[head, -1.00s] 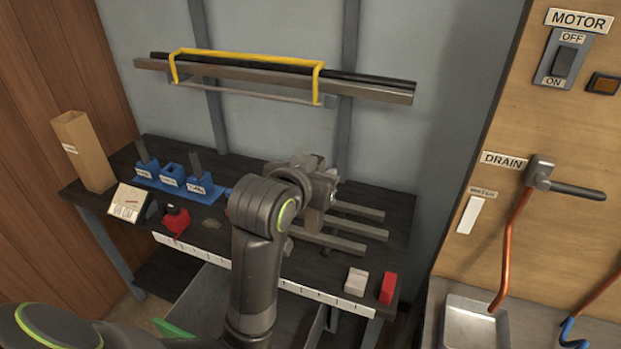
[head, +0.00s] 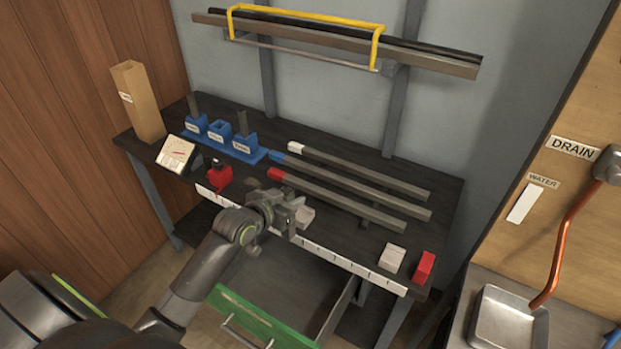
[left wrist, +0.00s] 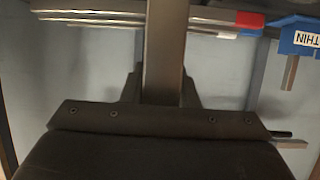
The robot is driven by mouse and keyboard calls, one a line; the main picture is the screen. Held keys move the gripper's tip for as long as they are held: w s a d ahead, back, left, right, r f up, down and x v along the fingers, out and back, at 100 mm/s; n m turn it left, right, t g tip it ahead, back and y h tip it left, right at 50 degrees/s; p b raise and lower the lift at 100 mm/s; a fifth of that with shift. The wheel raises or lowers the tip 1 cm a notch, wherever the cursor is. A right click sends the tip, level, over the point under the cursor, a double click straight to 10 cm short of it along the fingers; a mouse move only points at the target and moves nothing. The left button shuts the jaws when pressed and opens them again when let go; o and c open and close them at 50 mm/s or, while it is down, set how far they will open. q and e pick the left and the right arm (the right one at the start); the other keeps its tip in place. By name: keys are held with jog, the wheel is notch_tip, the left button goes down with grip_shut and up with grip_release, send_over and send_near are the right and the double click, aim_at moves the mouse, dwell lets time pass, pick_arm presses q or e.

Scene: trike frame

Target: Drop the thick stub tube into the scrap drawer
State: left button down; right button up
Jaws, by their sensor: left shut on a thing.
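My left gripper (head: 284,216) is shut on the thick stub tube (left wrist: 167,50), a grey-brown bar that runs up the middle of the left wrist view. In the head view the gripper hangs near the bench's front edge, behind and above the scrap drawer, and the stub is hard to make out there. The scrap drawer (head: 252,316) is pulled out below the bench, with a green front and a handle. Part of its inside shows and looks grey and bare. My right gripper is not in view.
Tubes with white, blue and red ends (head: 350,196) lie on the bench. A blue holder block (head: 219,131), a gauge (head: 176,153), a red item (head: 218,176), and grey (head: 392,258) and red blocks (head: 424,267) stand around. A white ruler strip (head: 330,255) runs along the front edge.

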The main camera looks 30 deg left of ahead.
pick_arm(q)
notch_tip(320, 180, down, 8)
jog(key=a+b, duration=0.1)
jog(key=b, duration=0.5)
jog(key=shift+s+a+f+b, duration=0.15)
jog(key=shift+s+a+b, duration=0.15)
jog(key=shift+s+a, duration=0.1)
jog(key=c, duration=1.1)
grip_release()
jog(key=shift+o, duration=0.2)
jog(key=p+v, duration=0.1)
jog(key=v, duration=1.6)
jog(key=shift+s, duration=0.25)
jog(key=shift+d, duration=0.1)
